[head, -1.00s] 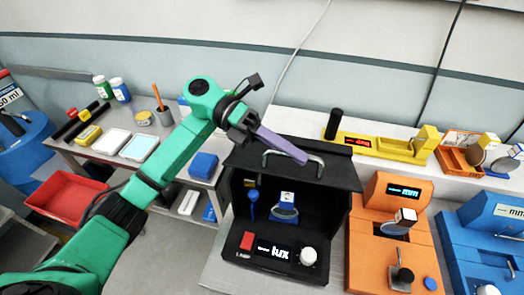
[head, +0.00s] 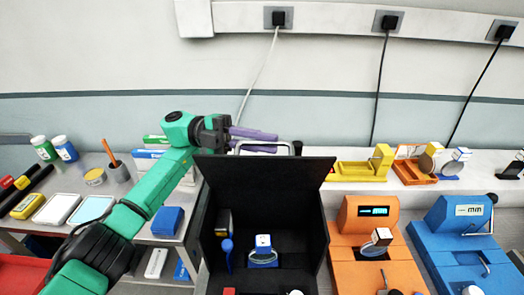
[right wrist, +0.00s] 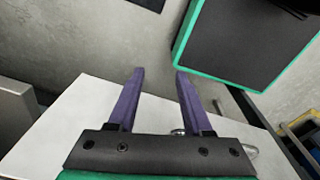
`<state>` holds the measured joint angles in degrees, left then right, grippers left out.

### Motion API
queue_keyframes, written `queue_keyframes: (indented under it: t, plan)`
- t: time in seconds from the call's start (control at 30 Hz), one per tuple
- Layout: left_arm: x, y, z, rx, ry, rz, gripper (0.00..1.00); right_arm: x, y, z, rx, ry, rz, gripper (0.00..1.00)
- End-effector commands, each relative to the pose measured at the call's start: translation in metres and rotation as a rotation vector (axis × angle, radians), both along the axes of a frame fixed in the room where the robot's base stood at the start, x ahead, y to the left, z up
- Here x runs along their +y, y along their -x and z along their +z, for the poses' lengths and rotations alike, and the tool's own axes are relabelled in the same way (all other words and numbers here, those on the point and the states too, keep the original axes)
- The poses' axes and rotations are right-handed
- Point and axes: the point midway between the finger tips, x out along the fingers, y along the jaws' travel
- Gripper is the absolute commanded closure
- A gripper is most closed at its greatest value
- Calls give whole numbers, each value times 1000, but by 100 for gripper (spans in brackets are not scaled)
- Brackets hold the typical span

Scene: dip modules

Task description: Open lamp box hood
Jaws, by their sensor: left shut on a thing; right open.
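The black lamp box (head: 323,250) stands in the lower middle of the head view. Its hood (head: 262,170) is raised, with its underside facing me and its wide front edge uppermost. A pale metal handle (head: 288,143) shows just above that edge. My left gripper (head: 276,142) is shut on the handle, its purple fingers lying across it from the left. Inside the box is a blue item with a white top (head: 263,245) and a blue spoon-like piece (head: 227,250). My right gripper (right wrist: 159,72) is open and empty over a white surface in the right wrist view.
An orange device (head: 365,240) and a blue device (head: 455,240) stand right of the box. A yellow device (head: 362,170) sits behind on a white shelf. A blue container (head: 166,221) and trays lie on the left table. Cords run down the wall.

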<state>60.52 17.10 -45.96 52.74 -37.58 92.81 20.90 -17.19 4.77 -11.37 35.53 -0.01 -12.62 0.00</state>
Motion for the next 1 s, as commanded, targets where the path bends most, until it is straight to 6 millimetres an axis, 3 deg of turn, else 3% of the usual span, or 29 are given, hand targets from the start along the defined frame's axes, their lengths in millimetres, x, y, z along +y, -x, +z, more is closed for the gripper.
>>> queue_keyframes:
  t: [0.57,0.6,0.67,1.0]
  plan:
    - [0,-6,5,39,7,3,100,5,0,-2,1,-7,0,50]
    - [0,-6,5,39,7,3,81,5,0,-2,1,-7,0,50]
    - [0,-6,5,38,6,3,58,5,0,-2,1,-7,0,50]
    - [2,-7,1,41,1,2,55,5,0,-4,1,-7,1,50]
